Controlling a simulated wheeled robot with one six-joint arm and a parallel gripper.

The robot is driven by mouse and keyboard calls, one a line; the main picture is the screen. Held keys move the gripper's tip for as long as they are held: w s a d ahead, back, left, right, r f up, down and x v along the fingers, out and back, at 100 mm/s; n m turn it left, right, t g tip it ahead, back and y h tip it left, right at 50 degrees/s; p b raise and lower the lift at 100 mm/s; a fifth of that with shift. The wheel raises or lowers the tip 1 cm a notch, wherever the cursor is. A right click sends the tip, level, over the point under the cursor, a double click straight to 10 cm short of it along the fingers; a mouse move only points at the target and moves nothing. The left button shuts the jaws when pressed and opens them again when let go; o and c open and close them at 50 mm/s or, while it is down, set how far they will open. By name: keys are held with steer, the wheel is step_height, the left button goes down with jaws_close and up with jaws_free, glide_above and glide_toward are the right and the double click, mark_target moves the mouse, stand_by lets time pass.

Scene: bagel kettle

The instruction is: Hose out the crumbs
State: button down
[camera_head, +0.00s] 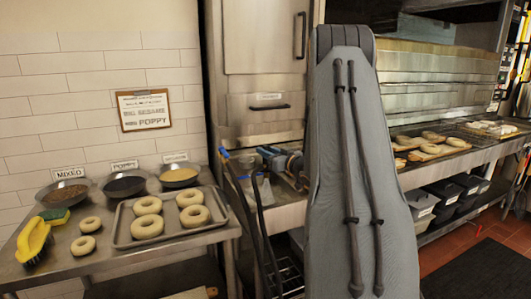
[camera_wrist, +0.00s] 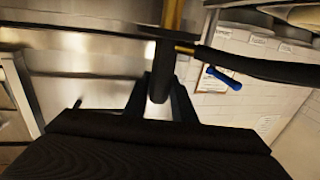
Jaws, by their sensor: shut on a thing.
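In the wrist view my gripper (camera_wrist: 161,90) is shut on a dark hose handle (camera_wrist: 162,72) between its two black fingers. A brass tube (camera_wrist: 173,18) runs up from the handle. A black hose or lever (camera_wrist: 255,66) extends to the right, and a short blue piece (camera_wrist: 222,77) shows near it. In the head view my grey arm hides the gripper. A dark hose (camera_head: 238,205) with a blue end (camera_head: 223,153) shows left of the arm. I cannot make out any crumbs or water.
On the right, a counter (camera_head: 425,178) bears more bagels, with dark bins (camera_head: 443,198) below.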

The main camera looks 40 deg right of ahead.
steer(key=shift+s, duration=0.2)
steer(key=shift+s+a+p, duration=1)
steer(key=shift+s+a, duration=0.1)
steer(key=shift+s, duration=3.25)
steer(key=shift+w+d+b, duration=0.35)
steer(key=shift+w, duration=1.15)
steer(key=shift+w+d+b, duration=0.3)
steer(key=shift+w+d, duration=0.05)
steer(key=shift+w, duration=1.1)
steer(key=shift+w+d+b, duration=0.35)
steer(key=shift+w, duration=1.35)
steer(key=shift+r, duration=0.15)
